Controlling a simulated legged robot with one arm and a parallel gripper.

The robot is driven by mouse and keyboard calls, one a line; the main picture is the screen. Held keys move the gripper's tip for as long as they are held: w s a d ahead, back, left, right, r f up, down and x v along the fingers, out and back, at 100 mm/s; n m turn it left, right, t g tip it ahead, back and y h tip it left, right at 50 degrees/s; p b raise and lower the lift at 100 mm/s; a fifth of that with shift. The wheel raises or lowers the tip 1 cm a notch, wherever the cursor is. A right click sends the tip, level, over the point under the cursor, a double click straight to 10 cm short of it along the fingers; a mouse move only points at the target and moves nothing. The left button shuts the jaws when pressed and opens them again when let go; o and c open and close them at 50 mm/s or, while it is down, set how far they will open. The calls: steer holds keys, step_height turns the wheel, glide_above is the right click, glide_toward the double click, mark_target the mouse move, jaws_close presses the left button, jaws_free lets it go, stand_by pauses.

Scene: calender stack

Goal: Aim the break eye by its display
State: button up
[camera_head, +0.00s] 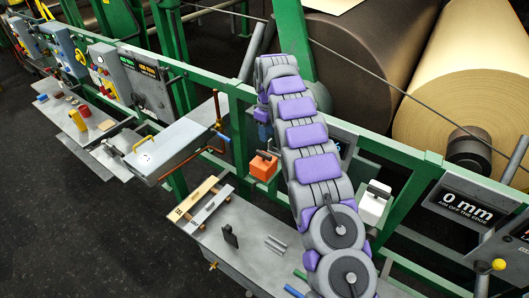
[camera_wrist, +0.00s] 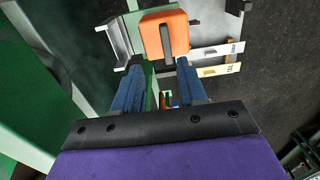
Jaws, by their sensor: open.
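The orange break eye box (camera_head: 263,167) sits on the green rail, left of my arm. In the wrist view the orange box (camera_wrist: 177,22) has a dark upright bar on its face. My gripper (camera_wrist: 159,64) is open and empty, with its blue fingers pointing at the box and the dark bar lying between their lines. I cannot tell whether they touch it. In the head view my gripper (camera_head: 264,132) is small, just above the box and partly hidden. The display (camera_head: 466,203) at the right reads "0 mm" with "AIM OFF THE EDGE" beneath.
A white device (camera_head: 372,205) sits on the rail right of my arm. A grey bench (camera_head: 245,262) below holds a dark block, metal pieces and labelled strips (camera_head: 203,203). Large brown rolls (camera_head: 375,50) stand behind the rail. Dark floor (camera_head: 70,220) is clear at left.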

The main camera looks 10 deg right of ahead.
mark_target(264, 153)
steer(key=a+f, duration=0.1)
steer(key=f, duration=0.1)
steer(key=a+f, duration=0.1)
steer(key=f, duration=0.2)
steer(key=a+f, duration=0.1)
steer(key=f, duration=0.2)
steer(key=shift+f+p, duration=0.25)
steer(key=shift+p, duration=0.05)
steer(key=shift+f, duration=0.4)
steer(key=shift+d+f, duration=0.2)
steer(key=shift+d, duration=0.05)
steer(key=shift+d+f, duration=0.15)
steer(key=shift+d, duration=1.15)
steer(key=shift+a, duration=1.2)
steer(key=c, duration=0.6)
steer(key=shift+c, duration=0.7)
steer(key=shift+d+f, duration=0.1)
steer(key=shift+d, duration=0.4)
jaws_close()
